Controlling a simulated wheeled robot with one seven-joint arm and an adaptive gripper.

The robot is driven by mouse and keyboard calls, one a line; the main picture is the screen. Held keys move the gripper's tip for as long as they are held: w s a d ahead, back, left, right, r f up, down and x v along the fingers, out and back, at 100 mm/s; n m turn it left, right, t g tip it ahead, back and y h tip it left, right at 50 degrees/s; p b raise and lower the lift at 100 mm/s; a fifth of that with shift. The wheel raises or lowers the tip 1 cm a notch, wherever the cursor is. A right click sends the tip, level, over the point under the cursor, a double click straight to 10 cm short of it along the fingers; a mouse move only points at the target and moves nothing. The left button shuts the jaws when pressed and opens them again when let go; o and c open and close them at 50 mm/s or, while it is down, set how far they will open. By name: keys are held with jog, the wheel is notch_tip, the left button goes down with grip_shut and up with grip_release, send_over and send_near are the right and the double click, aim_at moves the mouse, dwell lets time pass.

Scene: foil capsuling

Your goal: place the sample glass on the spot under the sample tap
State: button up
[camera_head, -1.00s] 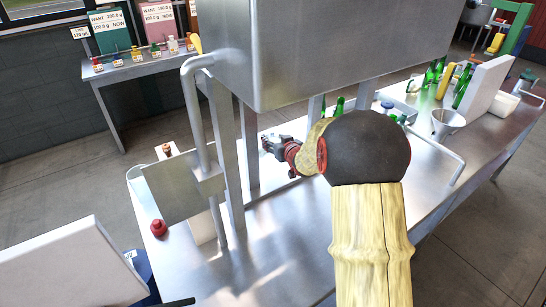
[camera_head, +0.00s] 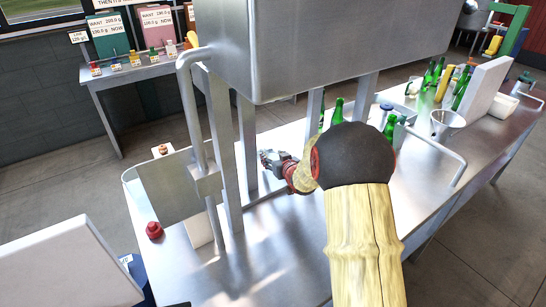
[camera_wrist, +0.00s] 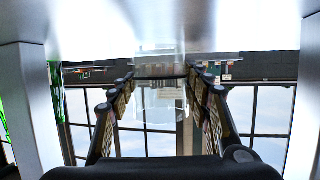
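My gripper (camera_head: 268,158) is low under the steel tank, between its legs and just above the metal bench. In the wrist view my gripper (camera_wrist: 160,78) has its two fingers apart, on either side of a clear glass (camera_wrist: 160,98). The glass fills the gap between the fingertips and looks gripped; its clear outline is faint. I cannot make out the glass in the head view. I cannot pick out the sample tap or the spot under it in either view.
The tank (camera_head: 320,50) hangs over the bench (camera_head: 270,240), with upright legs (camera_head: 247,140) close to my gripper. A bent pipe (camera_head: 192,110) and a red knob (camera_head: 155,230) are at left. Green bottles (camera_head: 337,112) and a metal funnel (camera_head: 445,122) stand to the right.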

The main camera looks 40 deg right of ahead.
jog(key=o, duration=0.4)
jog(key=shift+r, duration=0.1)
jog(key=shift+s+r, duration=0.1)
jog(key=shift+r, duration=0.1)
jog(key=p+v, duration=0.3)
jog(key=v, duration=0.8)
jog(key=shift+s+a+r, duration=0.1)
jog(key=shift+s, duration=0.25)
